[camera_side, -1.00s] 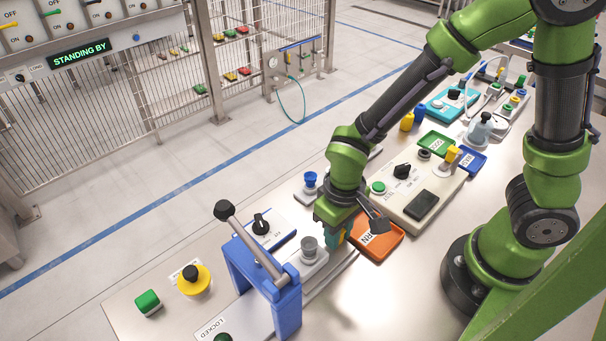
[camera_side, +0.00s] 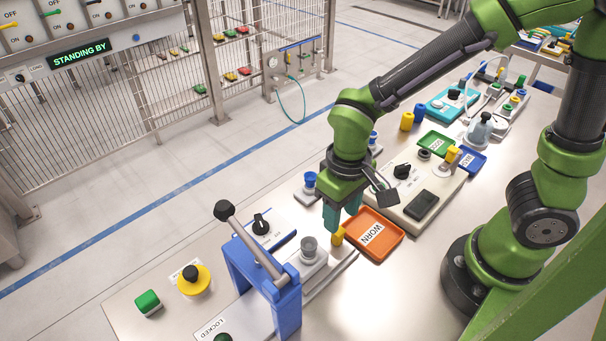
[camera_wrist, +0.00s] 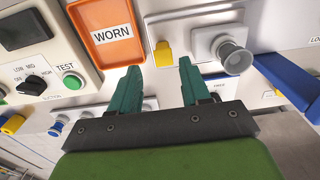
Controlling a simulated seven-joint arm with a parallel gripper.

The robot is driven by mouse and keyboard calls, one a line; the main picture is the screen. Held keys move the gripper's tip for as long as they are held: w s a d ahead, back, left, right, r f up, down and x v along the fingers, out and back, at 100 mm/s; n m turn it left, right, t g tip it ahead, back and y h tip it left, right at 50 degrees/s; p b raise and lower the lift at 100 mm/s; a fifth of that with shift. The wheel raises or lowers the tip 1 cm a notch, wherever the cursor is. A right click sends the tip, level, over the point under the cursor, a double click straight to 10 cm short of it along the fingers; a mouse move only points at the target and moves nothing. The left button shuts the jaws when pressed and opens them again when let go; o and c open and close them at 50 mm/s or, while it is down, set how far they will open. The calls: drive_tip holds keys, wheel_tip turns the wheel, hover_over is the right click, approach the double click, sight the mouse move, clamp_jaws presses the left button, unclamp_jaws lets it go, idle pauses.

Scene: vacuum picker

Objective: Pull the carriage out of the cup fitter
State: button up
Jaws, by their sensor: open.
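The cup fitter is a blue arch (camera_side: 287,309) with a black-knobbed lever (camera_side: 250,240). Its pale carriage (camera_side: 318,262) sits on the rail outside the arch, on the side towards my gripper, and carries a grey cup (camera_side: 309,246). The carriage's yellow handle (camera_side: 338,236) is at its near-gripper end. The wrist view shows the yellow handle (camera_wrist: 162,50), the carriage (camera_wrist: 203,43) and the grey cup (camera_wrist: 234,57). My gripper (camera_side: 343,212) is above the handle, apart from it. Its teal fingers (camera_wrist: 160,68) are open, with nothing between them.
The orange WORN tray (camera_side: 374,236) lies right beside the handle. A blue-topped knob (camera_side: 309,182) and a black selector (camera_side: 261,224) stand behind the rail. A tester box (camera_side: 418,190) is farther right.

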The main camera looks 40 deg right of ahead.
wheel_tip(320, 180, up, 11)
drive_tip(key=shift+w, duration=0.1)
idle(0.4)
drive_tip(key=s+d+r+m+t+y, duration=0.2)
drive_tip(key=d+r+m+t, duration=0.2)
drive_tip(key=d+t, duration=0.3)
drive_tip(key=d+r, duration=0.1)
drive_tip(key=d, duration=0.2)
drive_tip(key=shift+d, duration=0.25)
